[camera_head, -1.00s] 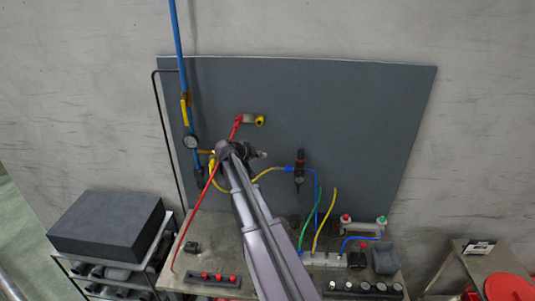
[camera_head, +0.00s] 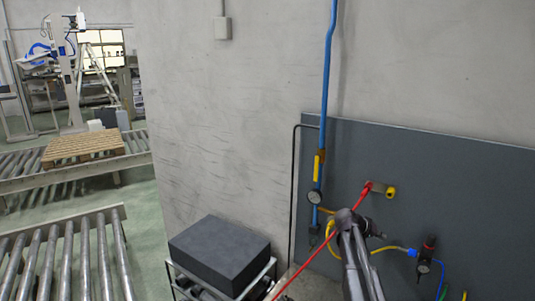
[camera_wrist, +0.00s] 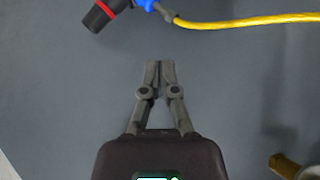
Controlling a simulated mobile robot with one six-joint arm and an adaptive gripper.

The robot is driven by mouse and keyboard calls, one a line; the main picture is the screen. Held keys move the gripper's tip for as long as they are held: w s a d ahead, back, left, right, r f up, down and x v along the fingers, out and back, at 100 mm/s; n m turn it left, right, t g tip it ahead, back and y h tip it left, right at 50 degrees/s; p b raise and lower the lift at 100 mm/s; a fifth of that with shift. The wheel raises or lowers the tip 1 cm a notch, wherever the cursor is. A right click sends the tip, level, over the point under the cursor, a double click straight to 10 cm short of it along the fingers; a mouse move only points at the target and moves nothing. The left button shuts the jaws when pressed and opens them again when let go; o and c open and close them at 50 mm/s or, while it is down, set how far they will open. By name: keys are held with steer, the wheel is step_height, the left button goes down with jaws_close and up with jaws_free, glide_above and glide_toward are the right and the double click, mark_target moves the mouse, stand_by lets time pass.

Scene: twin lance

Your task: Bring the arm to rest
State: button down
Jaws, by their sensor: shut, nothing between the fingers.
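My gripper (camera_wrist: 160,68) shows in the wrist view with its two fingertips together, shut and empty. It faces the plain dark grey panel (camera_wrist: 60,100). In the head view my arm reaches up from the bottom edge, in front of the dark grey panel (camera_head: 460,190) on the wall. The arm's end hides part of the fittings behind it, and the fingers cannot be made out there.
A blue pipe (camera_head: 328,75) with a gauge (camera_head: 314,197) runs down the wall. A black regulator (camera_head: 427,255) sits right; it also shows in the wrist view (camera_wrist: 104,14). A dark block (camera_head: 220,255) stands left; roller conveyors (camera_head: 65,255) lie beyond.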

steer(key=s+a+f+n+g+y+b, duration=0.1)
steer(key=s+a+f+y+b, duration=0.4)
steer(key=s+a+f+b, duration=0.5)
steer(key=s+a+f+n+g+y+b, duration=0.1)
steer(key=s+a+f+n+y+b, duration=0.2)
steer(key=s+a+f+y+b, duration=0.3)
steer(key=s+a+f+b, duration=0.2)
steer(key=s+a+f, duration=0.2)
steer(key=a+f, duration=0.1)
steer(key=s+a+f+b, duration=0.2)
steer(key=s+a+f, duration=0.2)
steer(key=a+f, duration=0.2)
step_height(320, 180, down, 2)
steer(key=shift+f+n, duration=0.25)
steer(key=shift+n, duration=0.15)
steer(key=shift+s, duration=0.1)
stand_by(0.3)
